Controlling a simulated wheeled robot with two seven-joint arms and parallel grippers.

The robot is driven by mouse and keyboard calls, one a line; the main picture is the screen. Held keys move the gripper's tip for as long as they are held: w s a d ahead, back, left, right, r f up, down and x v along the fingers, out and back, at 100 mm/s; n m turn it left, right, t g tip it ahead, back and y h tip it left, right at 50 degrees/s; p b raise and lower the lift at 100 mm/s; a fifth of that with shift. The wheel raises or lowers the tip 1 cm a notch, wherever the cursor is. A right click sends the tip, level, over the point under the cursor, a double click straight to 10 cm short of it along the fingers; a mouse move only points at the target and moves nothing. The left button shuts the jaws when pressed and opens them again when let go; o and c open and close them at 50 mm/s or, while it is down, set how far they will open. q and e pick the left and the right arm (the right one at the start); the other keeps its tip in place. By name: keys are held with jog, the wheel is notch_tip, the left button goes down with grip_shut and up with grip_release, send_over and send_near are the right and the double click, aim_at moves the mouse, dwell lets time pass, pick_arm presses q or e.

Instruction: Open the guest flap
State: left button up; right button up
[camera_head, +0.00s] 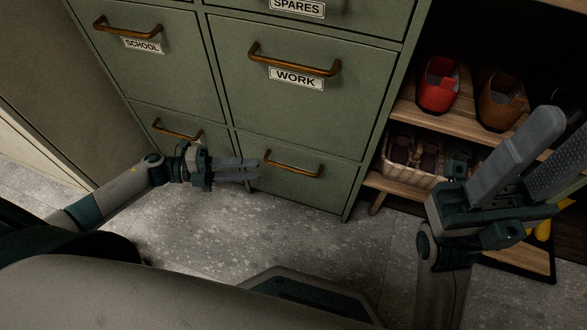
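A green cabinet has several flaps with brass bar handles. The lower left flap (146,112) and lower right flap (318,188) show no legible label. All visible flaps look shut. My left gripper (256,169) is in front of the lower flaps, its fingers pointing right, just left of the lower right handle (292,165). Its fingers look apart with nothing between them. My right gripper (563,135) is open and empty at the right, in front of the shelves.
An open shelf unit at the right holds a red shoe (438,86), a brown shoe (501,100) and a wicker basket (404,169) with dark items. Something yellow (543,230) is partly hidden behind my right gripper. The speckled grey floor (240,235) before the cabinet is clear.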

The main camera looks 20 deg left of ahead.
aim_at(294, 170)
pick_arm(q)
jog(key=b+x, duration=0.2)
jog(key=x, duration=1)
jog(key=shift+w+d+f, duration=0.1)
grip_shut()
